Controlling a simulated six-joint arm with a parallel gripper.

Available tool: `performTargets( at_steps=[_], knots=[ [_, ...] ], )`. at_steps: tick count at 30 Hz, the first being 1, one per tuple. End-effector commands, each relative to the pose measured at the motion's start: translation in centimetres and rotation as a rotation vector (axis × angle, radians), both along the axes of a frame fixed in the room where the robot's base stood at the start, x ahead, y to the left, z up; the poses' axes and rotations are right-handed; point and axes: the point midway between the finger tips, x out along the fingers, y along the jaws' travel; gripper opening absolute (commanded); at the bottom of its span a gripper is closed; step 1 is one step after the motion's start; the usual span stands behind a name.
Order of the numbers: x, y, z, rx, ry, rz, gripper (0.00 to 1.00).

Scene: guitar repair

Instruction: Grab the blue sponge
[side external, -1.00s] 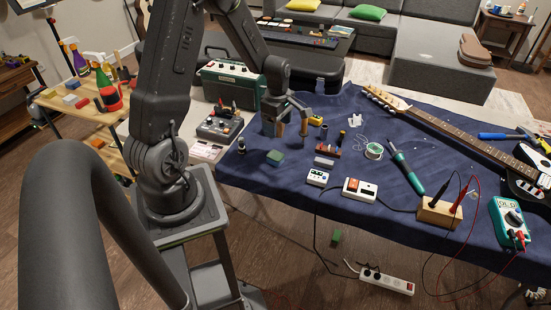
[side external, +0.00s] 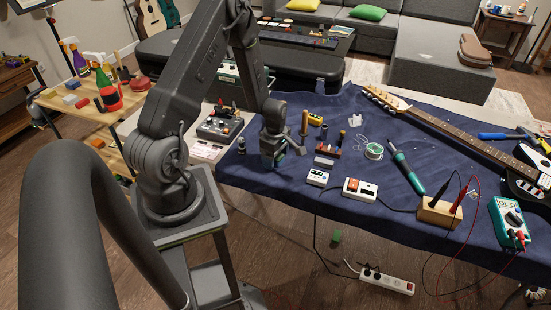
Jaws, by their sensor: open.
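My gripper (side external: 273,161) is open and low over the near left part of the blue-covered table. A small dark green block (side external: 281,158) shows partly between and behind its fingers; the rest is hidden. I cannot tell whether the fingers touch it. The only small blue blocks I see are on the wooden shelf at the left, such as a blue block (side external: 72,85), far from my gripper. I cannot tell whether one is a sponge.
A small grey block (side external: 324,162), a white pedal (side external: 317,178) and a brown rack of tools (side external: 328,149) stand right of my gripper. A guitar (side external: 455,133) lies on the right side. A dark mixer box (side external: 219,124) is at the left. A green block (side external: 336,236) lies on the floor.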

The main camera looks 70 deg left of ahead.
Motion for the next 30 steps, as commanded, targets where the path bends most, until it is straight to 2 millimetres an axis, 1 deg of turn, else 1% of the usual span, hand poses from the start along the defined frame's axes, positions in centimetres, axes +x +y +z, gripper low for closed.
performTargets(
  at_steps=[6,22,23,30],
  knots=[
    [0.02,0.01,-0.03,0.000,0.000,0.000,0.73],
    [0.00,0.00,0.00,0.000,0.000,0.000,0.23],
    [0.00,0.00,0.01,0.000,0.000,0.000,0.21],
    [0.01,0.01,0.09,0.000,0.000,0.000,0.21]
  ],
)
